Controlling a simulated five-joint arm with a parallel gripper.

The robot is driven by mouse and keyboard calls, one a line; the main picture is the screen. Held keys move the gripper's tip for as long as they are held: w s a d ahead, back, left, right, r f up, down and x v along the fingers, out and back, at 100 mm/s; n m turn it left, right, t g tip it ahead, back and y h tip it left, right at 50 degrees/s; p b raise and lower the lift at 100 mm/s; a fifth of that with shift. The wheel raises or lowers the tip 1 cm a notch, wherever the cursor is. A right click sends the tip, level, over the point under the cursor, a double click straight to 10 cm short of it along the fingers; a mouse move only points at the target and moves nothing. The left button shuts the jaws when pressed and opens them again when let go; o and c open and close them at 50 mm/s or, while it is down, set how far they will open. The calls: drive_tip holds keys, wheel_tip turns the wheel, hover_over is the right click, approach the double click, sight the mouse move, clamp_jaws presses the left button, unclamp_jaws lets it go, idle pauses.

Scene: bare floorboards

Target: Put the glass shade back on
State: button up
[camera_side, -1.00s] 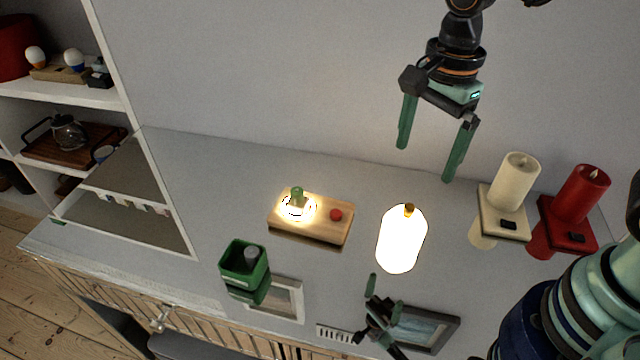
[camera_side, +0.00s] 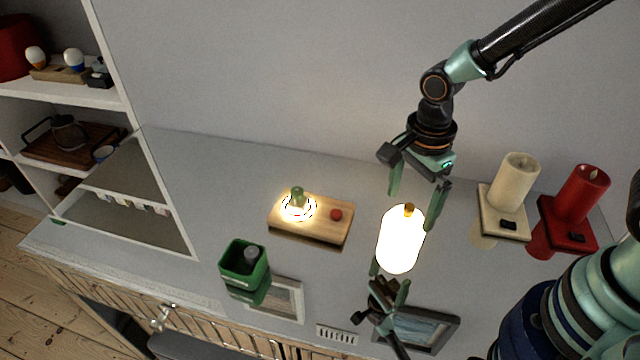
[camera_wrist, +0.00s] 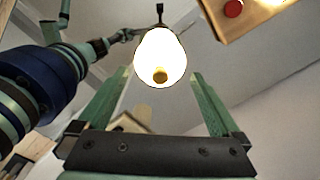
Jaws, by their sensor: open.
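The glass shade (camera_side: 400,243), a glowing white rounded cylinder with a brass-coloured knob on top, stands upright on the glossy grey surface. The wooden lamp base (camera_side: 325,218) lies to its left, with a lit ring around a small green post and a red button. My gripper (camera_side: 412,211) is open and points down just above the shade, its green fingers near the shade's upper part. In the wrist view, the shade (camera_wrist: 160,50) shows between and beyond the open fingertips (camera_wrist: 161,75). I cannot tell whether either finger touches it.
A cream candle (camera_side: 514,183) and a red candle (camera_side: 581,195) stand on holders to the right. A green square container (camera_side: 244,262) stands at front left. White shelves (camera_side: 115,95) are at far left. The surface mirrors my gripper. Behind the lamp base is clear.

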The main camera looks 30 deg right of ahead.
drive_tip(key=shift+f, duration=1)
clamp_jaws()
